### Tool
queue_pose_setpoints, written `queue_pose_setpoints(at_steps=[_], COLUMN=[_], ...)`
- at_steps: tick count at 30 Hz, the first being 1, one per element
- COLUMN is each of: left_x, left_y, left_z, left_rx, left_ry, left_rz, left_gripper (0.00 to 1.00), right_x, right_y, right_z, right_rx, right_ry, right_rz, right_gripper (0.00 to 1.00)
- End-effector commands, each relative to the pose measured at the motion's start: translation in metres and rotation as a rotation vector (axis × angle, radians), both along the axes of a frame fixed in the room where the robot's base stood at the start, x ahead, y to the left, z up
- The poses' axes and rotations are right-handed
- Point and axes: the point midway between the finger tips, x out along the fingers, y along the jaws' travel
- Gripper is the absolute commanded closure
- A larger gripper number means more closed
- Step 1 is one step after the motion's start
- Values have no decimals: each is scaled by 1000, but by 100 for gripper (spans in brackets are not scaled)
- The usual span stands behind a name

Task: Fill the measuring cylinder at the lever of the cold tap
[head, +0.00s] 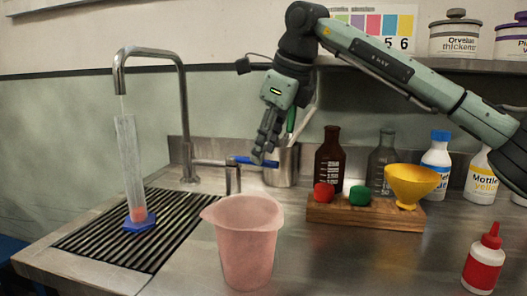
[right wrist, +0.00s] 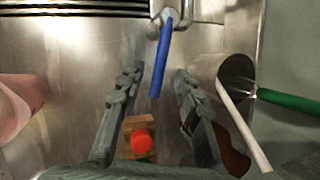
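The clear measuring cylinder (head: 130,170) stands upright on its blue foot (head: 141,224) under the tap spout (head: 121,75). A thin pale streak runs from the spout to its mouth, and something red shows low inside it. The tap's blue lever (head: 255,160) sits on a short metal post right of the spout. My right gripper (head: 264,150) is at the lever, pointing down. In the right wrist view, the lever (right wrist: 161,55) lies between the open fingers (right wrist: 157,80), with gaps on both sides. My left gripper is not in view.
A pink jug (head: 246,245) stands in front of the lever. A metal pot (head: 280,166) with tools is close behind my right gripper. The cylinder's black drain grid (head: 100,235) is otherwise clear.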

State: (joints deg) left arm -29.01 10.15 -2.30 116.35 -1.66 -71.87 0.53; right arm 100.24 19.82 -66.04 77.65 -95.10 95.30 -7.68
Motion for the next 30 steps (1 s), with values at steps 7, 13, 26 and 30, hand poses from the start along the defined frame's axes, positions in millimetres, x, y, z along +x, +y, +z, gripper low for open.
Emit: queue_pose_setpoints(at_steps=[7,13,26,30], left_x=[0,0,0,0], left_y=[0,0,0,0], left_z=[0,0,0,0], left_rx=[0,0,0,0], left_ry=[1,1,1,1], left_rz=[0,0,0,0], left_gripper=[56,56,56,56], right_x=[-18,-29,-34,-34], right_y=[-14,-23,-27,-27], right_z=[50,81,94,94], right_rx=[0,1,0,0], right_ry=[-4,-2,0,0], right_rz=[-1,-1,-1,0], right_gripper=[66,66,66,66])
